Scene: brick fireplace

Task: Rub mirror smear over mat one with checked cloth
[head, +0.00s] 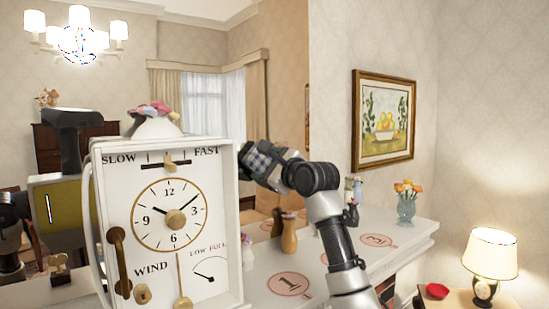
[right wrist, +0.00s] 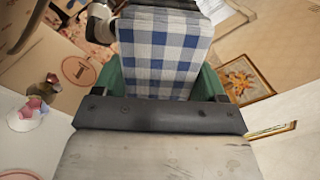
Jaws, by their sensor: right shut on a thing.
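My right gripper (head: 268,160) is shut on a blue-and-white checked cloth (head: 258,162), held up in front of the large mirror (head: 210,50), above and behind mat one (head: 288,284). In the right wrist view the cloth (right wrist: 165,45) is spread flat between the green fingers. I cannot tell whether the cloth touches the glass. Mat one is a pink disc marked 1 on the white mantel. I cannot make out a smear on the mirror.
A big white clock box (head: 170,215) fills the left foreground. A brown vase (head: 289,232) stands behind mat one. Further right are another pink mat (head: 377,240) and a flower vase (head: 406,205). A lit lamp (head: 490,260) stands low at the right.

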